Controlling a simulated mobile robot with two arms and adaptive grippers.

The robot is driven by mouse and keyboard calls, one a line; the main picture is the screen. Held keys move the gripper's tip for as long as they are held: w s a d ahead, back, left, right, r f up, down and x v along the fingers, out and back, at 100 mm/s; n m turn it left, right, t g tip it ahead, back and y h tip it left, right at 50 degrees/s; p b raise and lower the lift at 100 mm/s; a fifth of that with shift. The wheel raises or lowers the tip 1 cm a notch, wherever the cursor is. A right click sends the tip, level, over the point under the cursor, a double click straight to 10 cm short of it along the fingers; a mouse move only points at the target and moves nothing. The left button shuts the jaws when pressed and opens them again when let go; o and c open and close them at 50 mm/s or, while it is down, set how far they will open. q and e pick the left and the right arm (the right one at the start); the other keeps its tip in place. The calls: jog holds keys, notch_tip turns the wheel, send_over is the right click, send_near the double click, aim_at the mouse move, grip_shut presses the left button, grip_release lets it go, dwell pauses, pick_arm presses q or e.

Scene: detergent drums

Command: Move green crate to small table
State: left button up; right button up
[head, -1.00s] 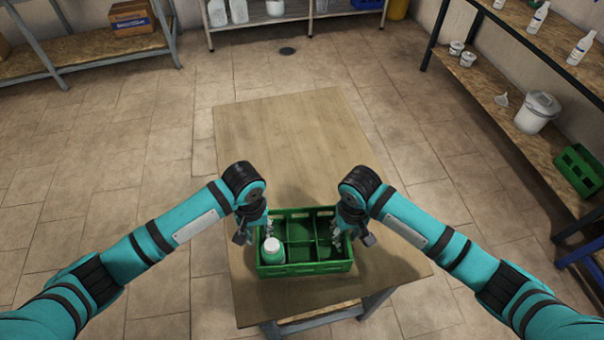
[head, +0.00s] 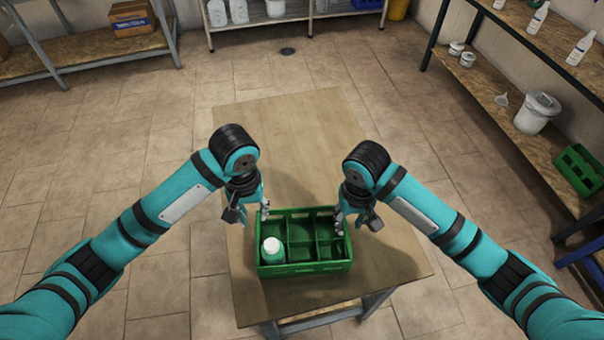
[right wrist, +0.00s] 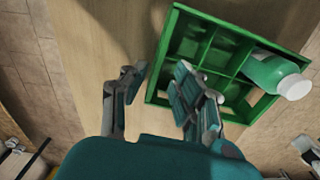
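The green crate (head: 305,267) sits on the wooden table (head: 285,130), near its front edge. It is divided into several compartments. A green bottle with a white cap (head: 272,251) stands in its front left compartment; the others in view look empty. My left gripper (head: 250,213) is open above the crate's left end. My right gripper (head: 356,221) is open above the right end, with no hold on the crate. In the right wrist view, the right fingers (right wrist: 157,82) are spread and empty beside the crate (right wrist: 205,45), one finger overlapping its edge in the picture.
The table top behind the crate is bare. A shelf at right holds a white bucket (head: 537,112), white bottles and another green crate (head: 580,170). A shelf at left holds a cardboard box (head: 131,17). A back shelf holds white jugs (head: 228,11). Floor around the table is clear.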

notch_tip(320, 180, up, 5)
dwell(0.8)
